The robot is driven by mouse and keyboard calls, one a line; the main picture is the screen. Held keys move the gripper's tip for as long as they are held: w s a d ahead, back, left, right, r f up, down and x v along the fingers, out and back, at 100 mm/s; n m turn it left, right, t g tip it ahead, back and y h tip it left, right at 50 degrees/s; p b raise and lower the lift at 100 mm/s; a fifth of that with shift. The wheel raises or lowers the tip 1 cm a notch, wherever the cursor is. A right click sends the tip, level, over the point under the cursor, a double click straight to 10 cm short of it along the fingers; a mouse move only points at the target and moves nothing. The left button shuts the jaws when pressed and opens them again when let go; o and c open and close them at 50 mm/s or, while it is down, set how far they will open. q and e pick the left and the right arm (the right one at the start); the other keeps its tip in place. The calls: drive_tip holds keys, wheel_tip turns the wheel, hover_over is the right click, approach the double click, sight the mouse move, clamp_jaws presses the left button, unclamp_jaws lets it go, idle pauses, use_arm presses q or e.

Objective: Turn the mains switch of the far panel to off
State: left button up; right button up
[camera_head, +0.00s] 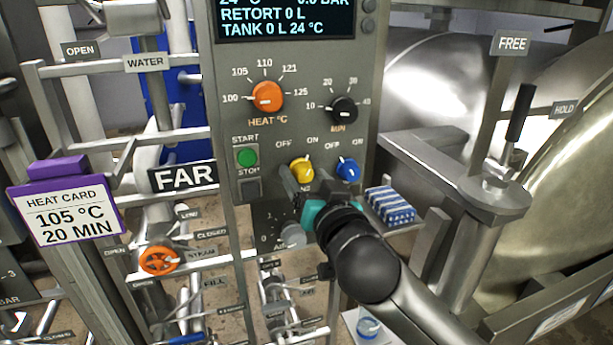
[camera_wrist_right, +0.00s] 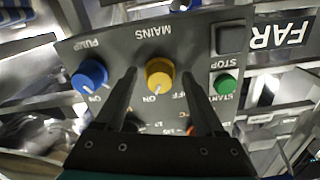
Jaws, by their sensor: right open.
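The far panel (camera_head: 222,110) is a grey upright box with a FAR sign (camera_head: 183,177) at its left. Its mains switch (camera_head: 302,168) is a yellow knob low on the panel, between OFF and ON labels. In the wrist view the yellow knob (camera_wrist_right: 160,75) has its white pointer toward ON. My right gripper (camera_head: 291,186) reaches up to the knob from below right and partly hides the label under it. In the wrist view its open fingers (camera_wrist_right: 160,84) lie on either side of the knob, with gaps visible. My left gripper is not in view.
A blue pump knob (camera_head: 347,169) is close on the right, and the green start button (camera_head: 247,157) is on the left. The orange heat knob (camera_head: 266,97) and black minute knob (camera_head: 344,108) are above. A purple-topped heat card (camera_head: 66,205) stands at the left.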

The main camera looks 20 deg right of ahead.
clamp_jaws()
idle(0.4)
drive_tip(key=shift+n, duration=0.3)
drive_tip(key=n+p, duration=0.4)
drive_tip(key=n, duration=0.1)
drive_tip(key=shift+r, duration=0.15)
drive_tip(key=n+p, duration=0.3)
drive_tip(key=n, duration=0.1)
drive_tip(key=shift+n+p, duration=0.45)
drive_tip(key=shift+n, duration=0.65)
